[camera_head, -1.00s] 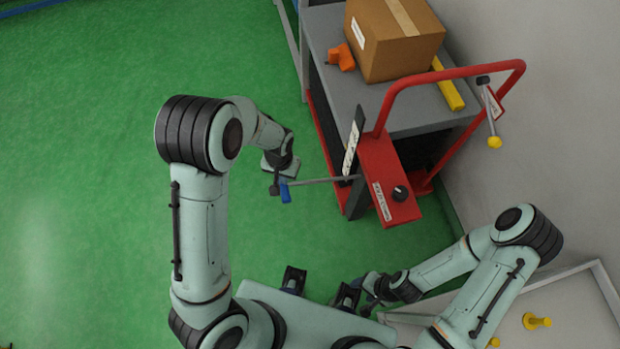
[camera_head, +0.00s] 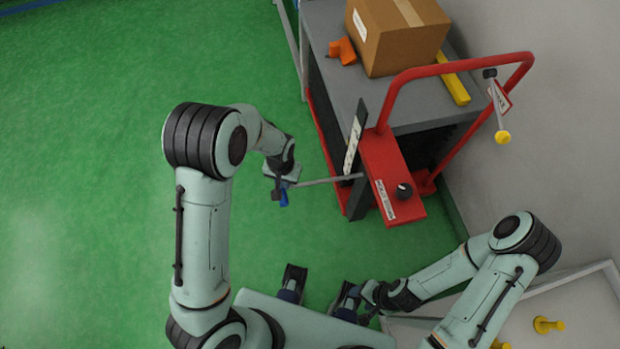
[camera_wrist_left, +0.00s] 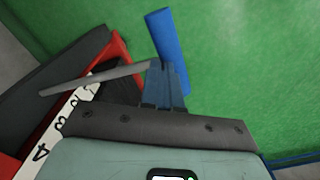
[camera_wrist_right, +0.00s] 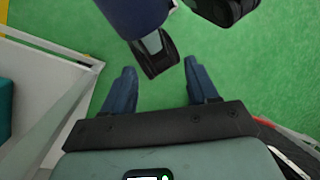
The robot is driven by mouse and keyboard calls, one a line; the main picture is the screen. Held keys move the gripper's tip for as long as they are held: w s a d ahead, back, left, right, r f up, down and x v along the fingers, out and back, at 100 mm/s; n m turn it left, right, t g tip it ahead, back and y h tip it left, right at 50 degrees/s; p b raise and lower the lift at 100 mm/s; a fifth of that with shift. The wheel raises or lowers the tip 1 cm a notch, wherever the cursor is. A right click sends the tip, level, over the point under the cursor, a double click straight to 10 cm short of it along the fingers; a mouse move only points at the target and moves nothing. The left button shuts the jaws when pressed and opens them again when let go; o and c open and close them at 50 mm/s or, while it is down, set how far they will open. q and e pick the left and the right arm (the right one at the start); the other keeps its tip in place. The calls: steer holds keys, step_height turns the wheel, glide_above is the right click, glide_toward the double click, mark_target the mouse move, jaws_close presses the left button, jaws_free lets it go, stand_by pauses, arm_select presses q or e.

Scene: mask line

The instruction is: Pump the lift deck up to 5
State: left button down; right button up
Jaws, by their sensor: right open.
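The lift table's grey deck (camera_head: 425,112) stands at the upper right with a red push handle (camera_head: 455,66) and a red front panel (camera_head: 388,180). A pale rod, the pump lever (camera_head: 325,181), sticks out to the left of the panel. A white number strip (camera_head: 352,145) stands beside it. The strip also shows in the left wrist view (camera_wrist_left: 48,142), where a 4 is readable; the deck's reading cannot be told. My left gripper (camera_wrist_left: 165,88) is shut on the lever's blue grip (camera_wrist_left: 168,38). My right gripper (camera_wrist_right: 160,88) is open and empty, low over the floor.
A cardboard box (camera_head: 400,35), an orange item (camera_head: 345,52) and a yellow bar (camera_head: 454,85) lie on the deck. A black knob (camera_head: 404,191) is on the panel. A yellow-ended lever (camera_head: 499,115) hangs at the handle. A pale tray (camera_head: 580,310) is lower right. Green floor at left is clear.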

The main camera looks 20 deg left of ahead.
arm_select(q)
steer(key=shift+d+f+b, duration=0.15)
steer(key=shift+f+b, duration=1.15)
steer(key=shift+f, duration=0.65)
step_height(320, 180, down, 6)
steer(key=b, duration=0.4)
steer(key=shift+w+d+r, duration=0.1)
steer(key=shift+d+r, duration=0.05)
steer(key=shift+r, duration=0.05)
arm_select(e)
step_height(320, 180, down, 6)
steer(key=w, duration=0.1)
steer(key=shift+w+t, duration=0.15)
steer(key=shift+t, duration=0.25)
steer(key=shift+r, duration=0.1)
